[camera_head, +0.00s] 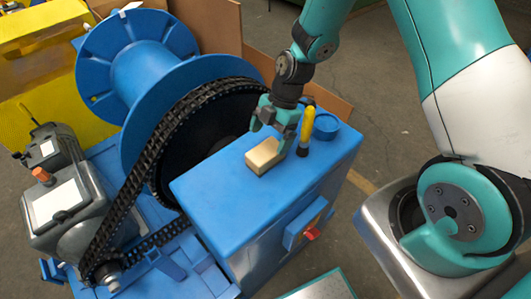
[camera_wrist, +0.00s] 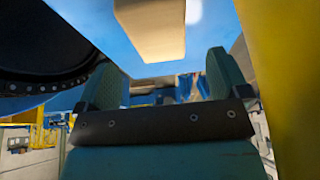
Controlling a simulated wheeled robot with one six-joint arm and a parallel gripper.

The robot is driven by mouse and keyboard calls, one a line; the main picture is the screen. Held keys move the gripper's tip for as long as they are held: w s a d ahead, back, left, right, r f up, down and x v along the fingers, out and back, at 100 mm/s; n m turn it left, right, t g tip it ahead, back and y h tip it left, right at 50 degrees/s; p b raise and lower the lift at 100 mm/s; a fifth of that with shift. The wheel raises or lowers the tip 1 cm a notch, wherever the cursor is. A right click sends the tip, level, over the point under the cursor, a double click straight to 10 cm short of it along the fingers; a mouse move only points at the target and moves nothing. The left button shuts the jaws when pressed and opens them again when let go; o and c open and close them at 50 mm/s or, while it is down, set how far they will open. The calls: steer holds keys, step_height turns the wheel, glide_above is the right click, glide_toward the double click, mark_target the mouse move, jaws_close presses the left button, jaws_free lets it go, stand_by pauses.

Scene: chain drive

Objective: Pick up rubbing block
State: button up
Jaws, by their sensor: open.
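The rubbing block (camera_head: 265,156) is a tan rectangular block lying flat on top of the blue box-shaped housing (camera_head: 225,195) in the head view. In the wrist view the block (camera_wrist: 151,28) shows at the top, just beyond the fingers and between them. My gripper (camera_head: 272,124) hangs over the housing top, close above and behind the block. In the wrist view my gripper (camera_wrist: 164,80) has its two teal fingers spread apart with nothing between them. I cannot tell the exact gap between fingertips and block.
A yellow-handled tool (camera_head: 307,127) stands upright right beside my gripper, with a blue round cup (camera_head: 326,126) behind it. The black chain (camera_head: 150,165) and its large wheel stand left of the housing. A red knob (camera_head: 311,234) sits on the housing's front. The housing top's front is clear.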

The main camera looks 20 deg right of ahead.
mark_target(265, 151)
steer(key=p+x, duration=0.2)
steer(key=x, duration=0.2)
steer(key=shift+f, duration=0.7)
steer(key=shift+f+b, duration=0.25)
steer(key=shift+b, duration=0.1)
steer(key=shift+c, duration=0.4)
steer(key=c, duration=1.1)
steer(key=shift+o, duration=0.2)
steer(key=shift+r, duration=0.2)
steer(key=shift+r+p, duration=0.2)
steer(key=shift+p, duration=0.25)
step_height(265, 151, up, 20)
steer(key=b, duration=0.3)
